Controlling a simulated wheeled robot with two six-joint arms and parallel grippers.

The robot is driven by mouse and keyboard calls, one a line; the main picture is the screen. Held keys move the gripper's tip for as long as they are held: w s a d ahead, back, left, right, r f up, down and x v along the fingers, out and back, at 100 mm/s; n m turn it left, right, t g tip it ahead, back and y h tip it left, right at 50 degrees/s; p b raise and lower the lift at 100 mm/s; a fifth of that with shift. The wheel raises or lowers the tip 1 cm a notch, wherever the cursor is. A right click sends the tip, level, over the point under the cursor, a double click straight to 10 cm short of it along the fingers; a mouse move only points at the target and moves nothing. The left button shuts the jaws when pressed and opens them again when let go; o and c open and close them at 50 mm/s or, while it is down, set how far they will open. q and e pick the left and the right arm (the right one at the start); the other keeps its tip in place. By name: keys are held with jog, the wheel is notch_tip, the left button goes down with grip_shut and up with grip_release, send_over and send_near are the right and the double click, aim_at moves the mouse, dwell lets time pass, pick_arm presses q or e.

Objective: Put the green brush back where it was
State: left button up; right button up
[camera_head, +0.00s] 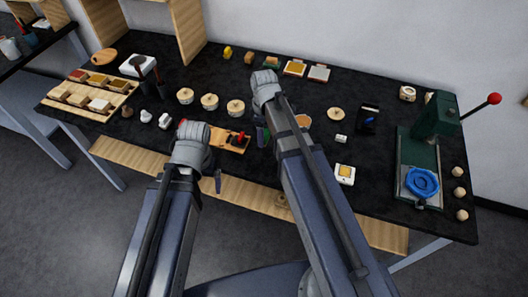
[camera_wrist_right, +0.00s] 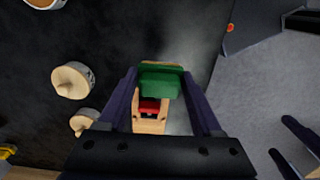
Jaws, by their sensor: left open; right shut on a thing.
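The green brush (camera_wrist_right: 160,84) sits between the fingers of my right gripper (camera_wrist_right: 162,100), which is shut on it. In the head view the right gripper (camera_head: 262,137) hangs over the front part of the black table, just right of a small wooden holder (camera_head: 230,146). A red item (camera_head: 240,137) stands in that holder. In the right wrist view the red item (camera_wrist_right: 149,106) and the wood appear below the green brush; the gap between brush and holder cannot be judged. My left gripper (camera_head: 218,182) is open and empty near the table's front edge.
Several round lidded jars (camera_head: 209,102) stand behind the holder. A wooden rack of blocks (camera_head: 88,92) is at the left. The table's middle right has free room.

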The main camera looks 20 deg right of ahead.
aim_at(264, 154)
jog(key=shift+f+b, duration=3.15)
jog(key=shift+f, duration=0.6)
jog(key=shift+f, duration=0.1)
jog(key=shift+f+b, duration=0.2)
jog(key=shift+b, duration=0.1)
jog(key=o, duration=1.2)
jog(key=shift+r, duration=0.1)
jog(key=shift+r, duration=0.1)
notch_tip(264, 154, up, 12)
jog(key=p, duration=1.2)
jog(key=shift+r+p, duration=0.15)
jog(key=shift+p, duration=0.2)
